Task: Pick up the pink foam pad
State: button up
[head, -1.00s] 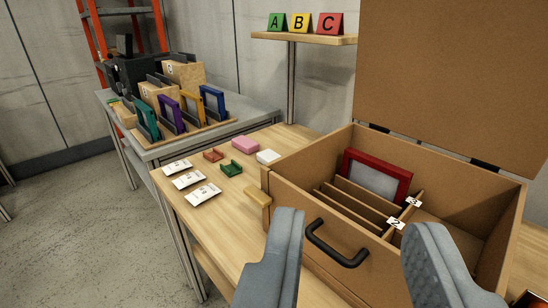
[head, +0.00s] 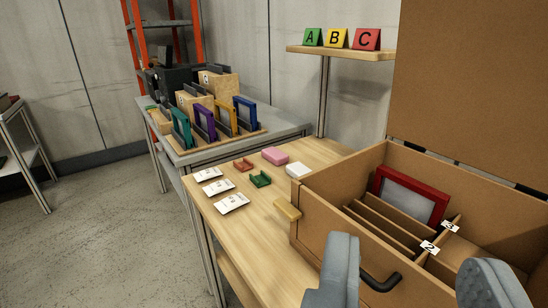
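The pink foam pad (head: 275,156) lies flat on the wooden table (head: 262,226), toward its back edge. A white block (head: 298,171) lies to its right, and a red bracket-like piece (head: 243,165) and a green one (head: 260,180) lie to its left and front. My gripper (head: 415,280) is open, with its two grey fingers wide apart at the bottom right. Nothing is between the fingertips. It is in front of the cardboard box, well to the right of the pad and nearer to me.
An open cardboard box (head: 325,226) with a black handle (head: 382,283), dividers and a red frame (head: 411,197) fills the right. Several white cards (head: 231,204) lie at the table's left. A grey table (head: 192,152) holds coloured frames. A shelf (head: 340,52) carries A, B, C signs.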

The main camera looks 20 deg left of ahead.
aim_at(277, 158)
jog(key=i+j, duration=0.2)
jog(key=i+j+z, duration=0.15)
jog(key=j, duration=0.3)
jog(key=i+j, duration=0.25)
jog(key=i+j+z, duration=0.15)
jog(key=j, duration=0.25)
jog(key=i+j, duration=0.25)
jog(key=i+j+z, duration=0.15)
jog(key=j, duration=0.35)
jog(key=i+j, duration=0.15)
jog(key=j, duration=0.2)
jog(key=i+z, duration=0.05)
